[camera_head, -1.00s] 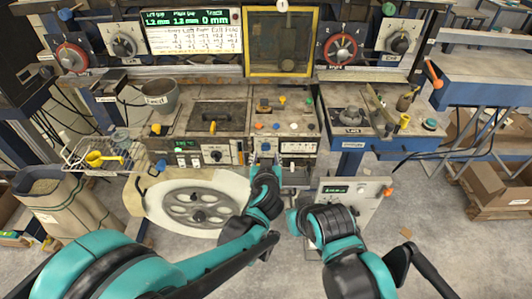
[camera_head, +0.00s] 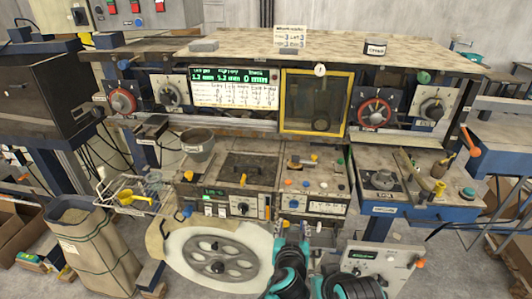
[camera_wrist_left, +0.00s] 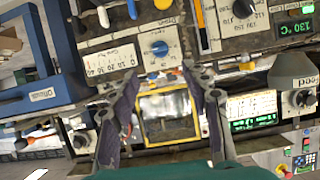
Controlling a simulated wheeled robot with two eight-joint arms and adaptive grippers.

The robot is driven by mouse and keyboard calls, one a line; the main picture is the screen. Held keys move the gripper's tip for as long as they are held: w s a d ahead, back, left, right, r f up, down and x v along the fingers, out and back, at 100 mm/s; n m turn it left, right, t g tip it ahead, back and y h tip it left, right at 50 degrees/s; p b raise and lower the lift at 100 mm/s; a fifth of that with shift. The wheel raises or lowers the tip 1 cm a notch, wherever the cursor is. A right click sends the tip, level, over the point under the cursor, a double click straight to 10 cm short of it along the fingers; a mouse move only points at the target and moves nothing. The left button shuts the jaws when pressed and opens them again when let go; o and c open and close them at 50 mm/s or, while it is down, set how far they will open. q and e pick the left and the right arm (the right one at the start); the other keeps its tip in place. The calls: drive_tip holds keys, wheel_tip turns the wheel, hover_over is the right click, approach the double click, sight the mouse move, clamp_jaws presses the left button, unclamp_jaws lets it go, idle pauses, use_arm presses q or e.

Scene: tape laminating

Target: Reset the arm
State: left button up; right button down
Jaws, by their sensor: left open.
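My left gripper (camera_head: 292,233) shows small in the head view, in front of the machine's control panel (camera_head: 308,205). In the left wrist view, its two fingers (camera_wrist_left: 162,72) are spread apart with nothing between them. The yellow-framed window (camera_wrist_left: 168,117) shows beyond the fingers there. My left arm (camera_head: 288,268) comes up from the bottom edge in the head view. Only a teal and black part of my right arm (camera_head: 347,287) shows at the bottom, and its gripper is out of sight.
The laminating bench has a lit display (camera_head: 234,87), a red-ringed dial (camera_head: 377,112) and a heated unit (camera_head: 246,168). A spoked reel (camera_head: 217,250) lies in front. A wire basket (camera_head: 138,192) and a sack (camera_head: 95,255) stand left. A grey control box (camera_head: 375,262) stands right of my left arm.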

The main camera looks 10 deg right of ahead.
use_arm(q)
drive_tip(key=s+a+n+g+y, duration=0.2)
drive_tip(key=a+g+y, duration=0.15)
drive_tip(key=a, duration=1.75)
drive_tip(key=s+a+f+n+g, duration=0.1)
drive_tip(key=s+a+f+g, duration=0.1)
drive_tip(key=s+a, duration=0.9)
drive_tip(key=shift+s+a+f, duration=0.25)
drive_tip(key=shift+s+f, duration=0.15)
drive_tip(key=shift+s, duration=0.5)
